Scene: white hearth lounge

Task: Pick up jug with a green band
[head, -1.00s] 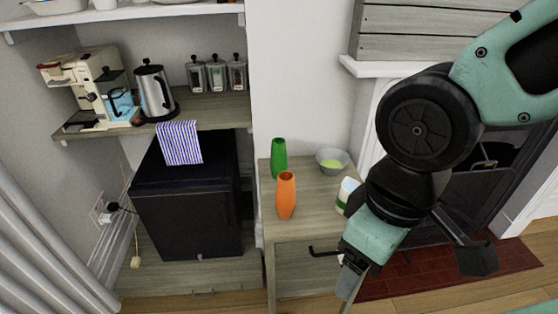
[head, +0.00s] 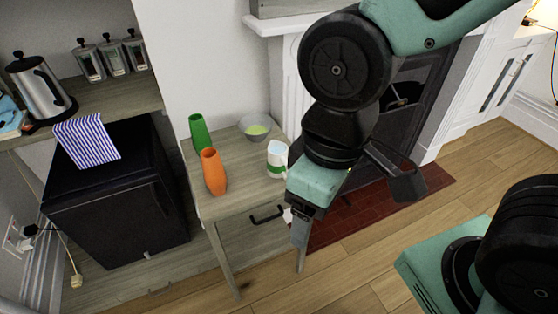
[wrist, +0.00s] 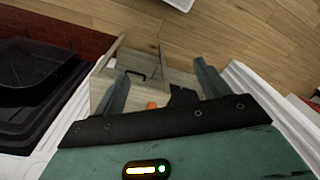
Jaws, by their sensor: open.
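The white jug with a green band (head: 277,160) stands upright at the right edge of the small wooden table (head: 238,200) in the head view. Its lower right side is close to, or partly behind, my arm in that view. My gripper (head: 299,228) hangs below and right of the jug in the picture, apart from it and empty. In the wrist view the fingers of my gripper (wrist: 162,75) are spread, with the table (wrist: 150,68) and its dark handle between them. I cannot make out the jug in the wrist view.
A black fridge (head: 110,205) stands left of the table. A fireplace (head: 400,110) is behind my arm. The wooden floor at right is open.

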